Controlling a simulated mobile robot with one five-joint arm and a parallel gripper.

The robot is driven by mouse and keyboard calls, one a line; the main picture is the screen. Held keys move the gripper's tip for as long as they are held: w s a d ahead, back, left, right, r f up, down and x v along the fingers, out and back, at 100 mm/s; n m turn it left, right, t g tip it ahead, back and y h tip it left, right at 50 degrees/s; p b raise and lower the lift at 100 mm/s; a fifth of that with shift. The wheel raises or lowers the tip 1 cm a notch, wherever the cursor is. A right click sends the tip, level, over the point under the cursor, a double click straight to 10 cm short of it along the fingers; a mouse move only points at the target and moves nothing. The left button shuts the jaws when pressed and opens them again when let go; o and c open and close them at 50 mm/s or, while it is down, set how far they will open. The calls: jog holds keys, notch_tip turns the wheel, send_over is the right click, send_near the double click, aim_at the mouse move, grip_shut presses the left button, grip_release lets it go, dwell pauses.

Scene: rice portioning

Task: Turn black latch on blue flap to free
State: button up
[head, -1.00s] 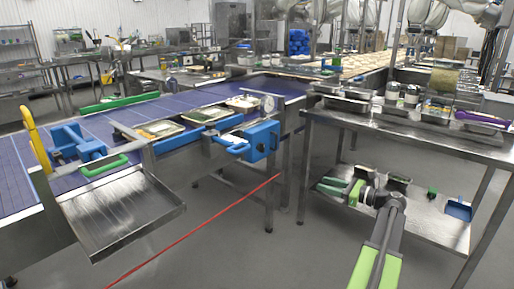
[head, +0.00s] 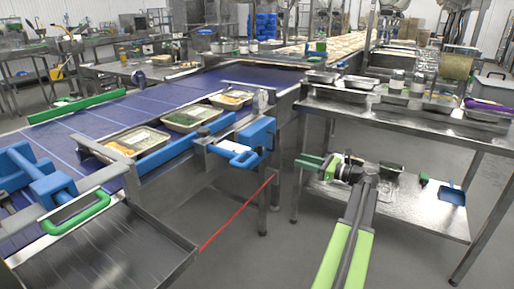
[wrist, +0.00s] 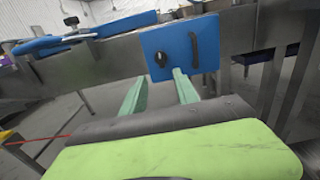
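The blue flap (wrist: 179,48) is a square panel on the metal conveyor frame in the wrist view. The black latch (wrist: 160,59) is a small round knob at the flap's left side. A black bar handle (wrist: 194,49) stands upright to its right. My gripper (wrist: 158,75) is open and empty, its two pale green fingers spread and pointing at the flap. The right fingertip overlaps the flap's lower edge in the picture; I cannot tell whether it touches. In the head view, my gripper (head: 308,164) is right of the blue housing (head: 257,134) on the conveyor's side.
A blue conveyor (head: 160,100) carries several food trays (head: 192,118). A steel table (head: 400,120) with a lower shelf (head: 420,208) stands at right, close behind my gripper. A metal chute (head: 110,255) is at lower left. A red line (head: 235,216) crosses the floor.

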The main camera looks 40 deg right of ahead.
aim_at(263, 149)
jog(key=x, duration=1.7)
jog(key=shift+w, duration=0.25)
